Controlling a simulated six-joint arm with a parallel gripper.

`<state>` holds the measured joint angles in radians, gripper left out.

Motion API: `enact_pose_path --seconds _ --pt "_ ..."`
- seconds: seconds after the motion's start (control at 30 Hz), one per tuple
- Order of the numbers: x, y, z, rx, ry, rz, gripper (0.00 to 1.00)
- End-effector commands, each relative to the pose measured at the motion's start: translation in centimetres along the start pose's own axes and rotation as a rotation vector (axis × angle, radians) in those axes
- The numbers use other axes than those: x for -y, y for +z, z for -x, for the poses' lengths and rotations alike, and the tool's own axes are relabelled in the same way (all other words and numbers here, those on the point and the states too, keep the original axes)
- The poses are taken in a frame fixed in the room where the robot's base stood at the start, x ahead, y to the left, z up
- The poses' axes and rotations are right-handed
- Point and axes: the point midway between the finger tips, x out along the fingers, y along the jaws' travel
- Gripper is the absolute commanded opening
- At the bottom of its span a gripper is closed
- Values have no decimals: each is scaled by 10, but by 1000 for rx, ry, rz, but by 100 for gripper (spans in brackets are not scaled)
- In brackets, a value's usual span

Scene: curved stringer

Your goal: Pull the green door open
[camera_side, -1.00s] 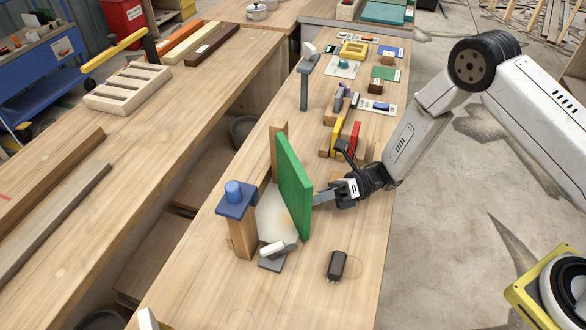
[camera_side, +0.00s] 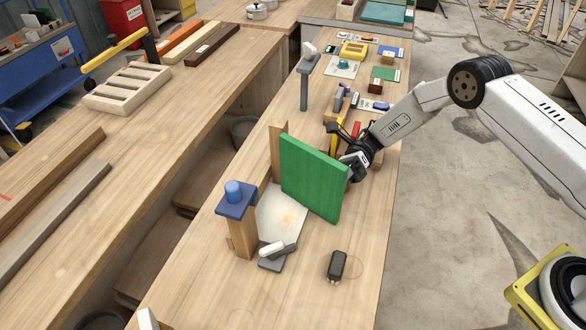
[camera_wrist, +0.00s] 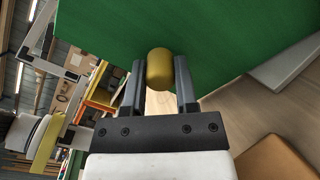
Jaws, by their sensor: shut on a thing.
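The green door (camera_side: 313,177) stands upright on the workbench, swung well out from its wooden post (camera_side: 278,149). In the wrist view the green door (camera_wrist: 180,35) fills the top. A yellow round knob (camera_wrist: 160,68) sticks out from its face. My gripper (camera_wrist: 160,85) has one finger on each side of the knob and is shut on it. In the side view my gripper (camera_side: 347,168) is at the door's far-right edge, partly hidden behind it. The knob is hidden in the side view.
A wooden post with a blue top (camera_side: 236,202) stands left of the door. A grey and white piece (camera_side: 277,254) and a dark object (camera_side: 337,265) lie in front. Yellow and red upright pieces (camera_side: 336,139) stand close behind my gripper. The bench's near right is mostly clear.

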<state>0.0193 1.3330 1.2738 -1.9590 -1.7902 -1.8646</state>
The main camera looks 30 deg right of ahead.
Motion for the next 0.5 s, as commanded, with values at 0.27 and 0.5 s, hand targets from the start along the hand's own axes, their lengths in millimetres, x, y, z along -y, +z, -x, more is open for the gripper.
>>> enact_pose_path --seconds 0.27,0.5 --pt "1 1 5 -24 26 -1 0" --pt "1 1 5 -24 28 0 0"
